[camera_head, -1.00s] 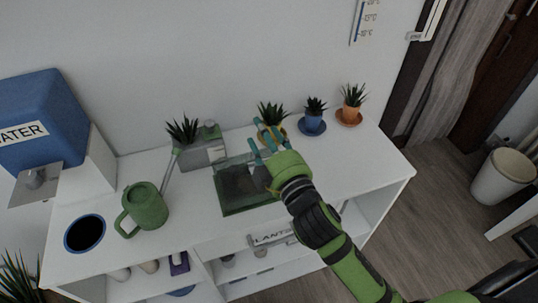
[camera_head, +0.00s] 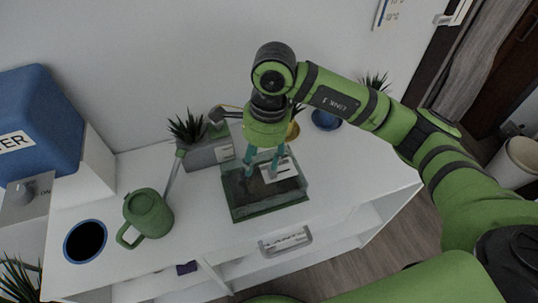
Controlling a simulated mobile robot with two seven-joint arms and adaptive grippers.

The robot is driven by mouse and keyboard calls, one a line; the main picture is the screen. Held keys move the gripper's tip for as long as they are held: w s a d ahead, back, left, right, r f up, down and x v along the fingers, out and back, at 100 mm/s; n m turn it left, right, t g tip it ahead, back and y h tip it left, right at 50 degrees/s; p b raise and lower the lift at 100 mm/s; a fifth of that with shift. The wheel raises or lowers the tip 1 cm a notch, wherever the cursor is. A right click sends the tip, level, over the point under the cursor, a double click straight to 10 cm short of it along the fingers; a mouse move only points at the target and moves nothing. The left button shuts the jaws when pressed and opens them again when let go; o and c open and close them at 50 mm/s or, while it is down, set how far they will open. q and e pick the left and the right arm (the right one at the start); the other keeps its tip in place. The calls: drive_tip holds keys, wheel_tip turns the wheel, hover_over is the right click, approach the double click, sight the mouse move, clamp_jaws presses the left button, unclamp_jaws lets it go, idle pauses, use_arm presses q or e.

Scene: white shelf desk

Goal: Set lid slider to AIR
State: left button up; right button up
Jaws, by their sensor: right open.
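A clear box with a green base (camera_head: 268,207) stands on the white shelf desk, with dark soil inside. A white label (camera_head: 280,170) shows at its top right; its text is too small to read, and I cannot make out the slider or its setting. My right gripper (camera_head: 260,172) points down over the box's rear middle with its teal fingers apart. It appears empty, close to the lid and beside the label; I cannot tell whether it touches. The gripper and wrist hide part of the box's back edge. My left gripper is out of view.
A grey planter (camera_head: 207,152) stands behind left of the box. A green watering can (camera_head: 147,214) and a dark round hole (camera_head: 85,241) lie further left, near a blue water tank (camera_head: 38,118). A blue pot (camera_head: 325,120) stands behind right. The desk's right side is clear.

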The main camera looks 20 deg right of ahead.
drive_tip(key=d, duration=0.1)
drive_tip(key=w+d+h, duration=0.1)
drive_tip(key=d, duration=0.1)
drive_tip(key=shift+w+d+r+h, duration=0.1)
drive_tip(key=shift+w+r+h, duration=0.1)
drive_tip(key=shift+h, duration=0.1)
wheel_tip(320, 180, down, 6)
drive_tip(key=shift+s+r+p, duration=0.15)
drive_tip(key=shift+r+p, duration=0.1)
drive_tip(key=shift+p, duration=0.7)
drive_tip(key=shift+f, duration=0.65)
clamp_jaws()
